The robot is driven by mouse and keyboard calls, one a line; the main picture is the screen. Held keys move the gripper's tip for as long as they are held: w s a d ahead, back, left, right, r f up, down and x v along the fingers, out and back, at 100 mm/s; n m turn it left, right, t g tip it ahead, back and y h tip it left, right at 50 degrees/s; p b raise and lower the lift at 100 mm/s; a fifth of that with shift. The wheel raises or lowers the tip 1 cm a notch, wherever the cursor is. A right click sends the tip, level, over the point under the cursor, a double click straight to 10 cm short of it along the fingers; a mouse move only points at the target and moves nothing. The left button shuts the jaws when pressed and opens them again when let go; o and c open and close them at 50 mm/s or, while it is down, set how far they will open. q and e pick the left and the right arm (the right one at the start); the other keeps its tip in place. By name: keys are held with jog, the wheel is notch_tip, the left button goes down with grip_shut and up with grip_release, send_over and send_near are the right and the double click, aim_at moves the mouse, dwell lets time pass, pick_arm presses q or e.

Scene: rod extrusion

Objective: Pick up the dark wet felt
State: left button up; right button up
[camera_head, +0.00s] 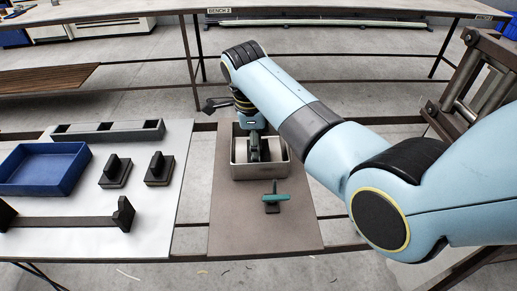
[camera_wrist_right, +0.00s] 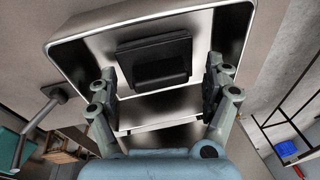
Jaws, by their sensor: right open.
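A dark, flat pad with a raised black grip block (camera_wrist_right: 155,62) lies in a bright metal tray (camera_wrist_right: 75,57) in the right wrist view; I take it as the dark wet felt. In the head view the tray (camera_head: 262,171) stands on a brown board, and my gripper mostly hides its contents. My right gripper (camera_head: 256,150) reaches down into the tray. In the wrist view its two fingers (camera_wrist_right: 160,82) are spread, one on each side of the pad, with no clear contact. My left gripper is out of view.

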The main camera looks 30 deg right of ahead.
jog(key=shift+a, duration=0.1)
jog(key=c, duration=1.4)
jog(key=shift+o, duration=0.2)
jog(key=shift+r, duration=0.1)
notch_tip(320, 180, up, 10)
jog(key=shift+b, duration=0.55)
